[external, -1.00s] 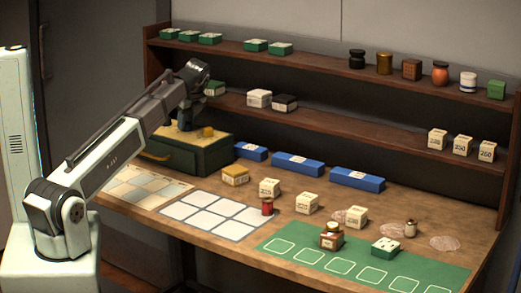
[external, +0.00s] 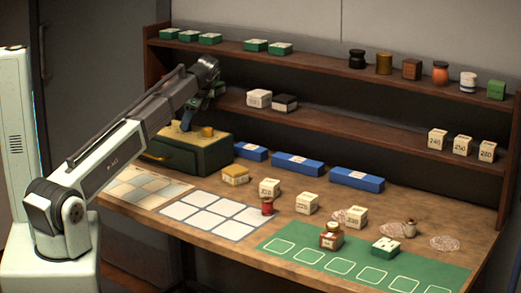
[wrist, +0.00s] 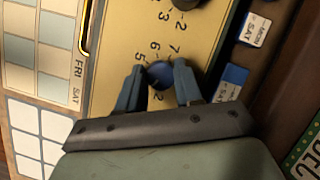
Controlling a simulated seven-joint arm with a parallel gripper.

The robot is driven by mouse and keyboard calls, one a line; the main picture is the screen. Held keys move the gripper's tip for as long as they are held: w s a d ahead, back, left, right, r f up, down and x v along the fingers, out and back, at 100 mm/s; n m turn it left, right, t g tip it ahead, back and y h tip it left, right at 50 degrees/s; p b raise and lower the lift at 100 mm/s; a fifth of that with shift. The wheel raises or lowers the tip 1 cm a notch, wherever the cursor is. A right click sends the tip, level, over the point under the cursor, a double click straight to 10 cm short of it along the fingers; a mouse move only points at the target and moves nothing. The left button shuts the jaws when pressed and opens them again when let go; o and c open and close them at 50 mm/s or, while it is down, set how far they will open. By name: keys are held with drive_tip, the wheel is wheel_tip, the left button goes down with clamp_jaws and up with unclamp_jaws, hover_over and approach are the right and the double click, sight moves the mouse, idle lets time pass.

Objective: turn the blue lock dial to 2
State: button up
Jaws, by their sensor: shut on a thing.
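The blue lock dial (wrist: 160,75) shows in the wrist view as a round knob on a yellow panel (wrist: 120,25). Numbers surround it: 5, 6 and 7 read above, and a 2 below. Which number it is set to cannot be told. My gripper (wrist: 159,77) has one finger at each side of the dial and is shut on it. In the external view, my gripper (external: 187,121) reaches down onto the yellow top of the dark green lock box (external: 205,158). My gripper hides the blue dial there.
A dark knob (wrist: 208,14) stands near the blue dial in the wrist view. A brass-coloured knob (external: 207,132) is right of my gripper in the external view. The lower shelf (external: 330,122) runs close behind. Blue boxes (external: 297,164) lie to the right.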

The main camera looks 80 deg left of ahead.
drive_tip(key=shift+a+n+h, duration=0.1)
drive_tip(key=shift+n+h, duration=0.5)
drive_tip(key=shift+n, duration=1.1)
drive_tip(key=o, duration=1)
drive_tip(key=shift+o, duration=0.2)
